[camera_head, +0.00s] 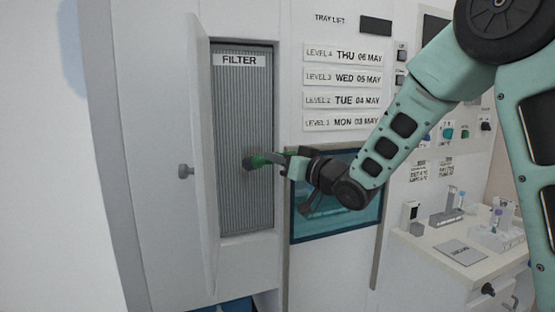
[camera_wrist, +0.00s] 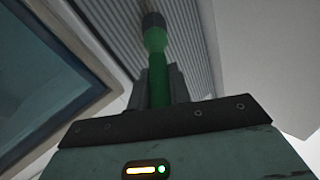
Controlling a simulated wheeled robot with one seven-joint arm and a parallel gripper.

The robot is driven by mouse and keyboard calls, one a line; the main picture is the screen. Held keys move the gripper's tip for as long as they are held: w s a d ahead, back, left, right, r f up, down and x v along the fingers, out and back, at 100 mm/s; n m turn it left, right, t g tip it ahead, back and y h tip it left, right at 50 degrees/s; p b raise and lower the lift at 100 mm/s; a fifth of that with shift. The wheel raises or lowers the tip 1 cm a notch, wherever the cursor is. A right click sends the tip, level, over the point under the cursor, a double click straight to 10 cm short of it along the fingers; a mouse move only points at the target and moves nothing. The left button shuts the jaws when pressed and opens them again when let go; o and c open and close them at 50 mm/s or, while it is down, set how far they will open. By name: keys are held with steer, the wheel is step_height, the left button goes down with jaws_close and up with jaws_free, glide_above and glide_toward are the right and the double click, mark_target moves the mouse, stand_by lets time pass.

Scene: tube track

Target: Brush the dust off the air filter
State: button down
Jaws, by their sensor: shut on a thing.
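The air filter (camera_head: 240,110) is a tall grey ribbed panel labelled FILTER, set in a recess in the white wall. Its ribs also show in the wrist view (camera_wrist: 192,40). My gripper (camera_head: 285,160) is shut on the green handle of a brush (camera_head: 262,159). The brush points left, its dark head at the filter's middle height near the right side. In the wrist view the green brush (camera_wrist: 157,60) extends away from the fingers, with its dark end over the ribs. I cannot tell whether the bristles touch the filter. No dust can be made out at this size.
A white door (camera_head: 203,150) with a grey knob stands open at the filter's left. A blue-green window (camera_head: 335,222) lies behind my arm. Level signs (camera_head: 343,88) hang above it. A side counter (camera_head: 450,250) at right holds tubes and small racks.

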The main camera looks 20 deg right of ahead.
steer(key=d, duration=0.3)
steer(key=shift+d, duration=0.2)
stand_by(0.4)
steer(key=shift+a, duration=0.1)
steer(key=shift+a+b, duration=0.55)
steer(key=shift+a, duration=1.2)
steer(key=shift+d, duration=0.1)
steer(key=d, duration=0.3)
steer(key=shift+d, duration=0.25)
steer(key=shift+a, duration=0.1)
